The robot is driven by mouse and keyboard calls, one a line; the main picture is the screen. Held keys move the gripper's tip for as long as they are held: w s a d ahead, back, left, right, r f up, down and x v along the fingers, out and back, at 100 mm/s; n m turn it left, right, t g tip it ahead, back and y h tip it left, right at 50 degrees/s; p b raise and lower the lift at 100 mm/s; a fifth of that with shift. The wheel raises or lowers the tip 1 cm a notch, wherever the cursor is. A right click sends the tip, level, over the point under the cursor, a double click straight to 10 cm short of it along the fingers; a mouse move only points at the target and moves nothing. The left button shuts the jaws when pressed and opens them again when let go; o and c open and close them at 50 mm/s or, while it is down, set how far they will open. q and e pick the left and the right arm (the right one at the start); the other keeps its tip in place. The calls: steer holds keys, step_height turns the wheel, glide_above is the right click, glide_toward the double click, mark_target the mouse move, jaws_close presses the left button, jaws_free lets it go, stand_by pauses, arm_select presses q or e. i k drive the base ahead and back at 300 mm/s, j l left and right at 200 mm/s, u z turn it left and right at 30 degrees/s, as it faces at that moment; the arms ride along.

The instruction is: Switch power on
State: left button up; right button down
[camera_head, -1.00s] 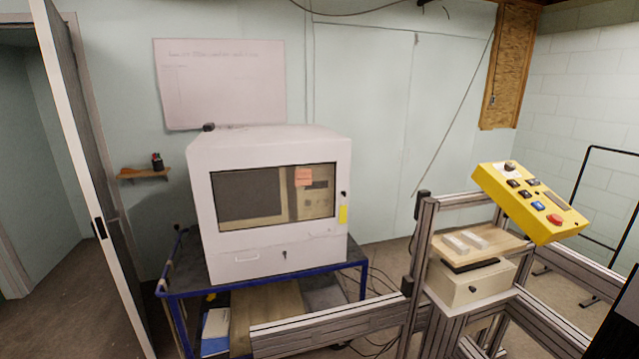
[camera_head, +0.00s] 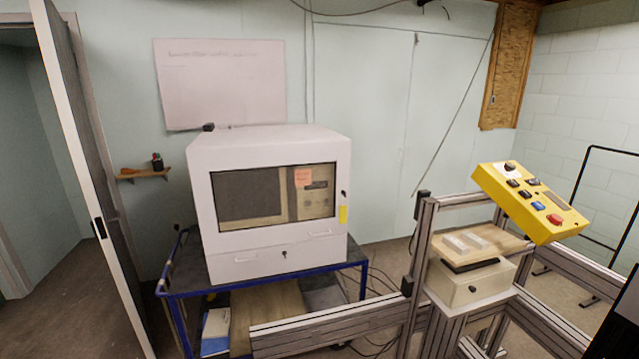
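A yellow control box (camera_head: 528,204) is mounted tilted on the metal frame at the right. Its face carries a round knob (camera_head: 510,167) at the top left, several dark switches, a blue button (camera_head: 538,206) and a red button (camera_head: 555,219). The labels and switch positions are too small to read, so I cannot tell which one is the power switch. Neither of my grippers is in view.
A white cabinet (camera_head: 268,145) with a window stands on a blue-edged cart (camera_head: 175,291). An aluminium frame (camera_head: 420,262) holds a wooden board (camera_head: 512,243) above a beige box (camera_head: 470,286). An open door (camera_head: 88,150) is at the left. Cables lie on the floor.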

mark_target(535, 181)
steer(key=i+z, duration=0.25)
steer(key=i, duration=0.15)
steer(key=i+j+z, duration=0.1)
steer(key=i+z, duration=0.15)
steer(key=i, duration=0.2)
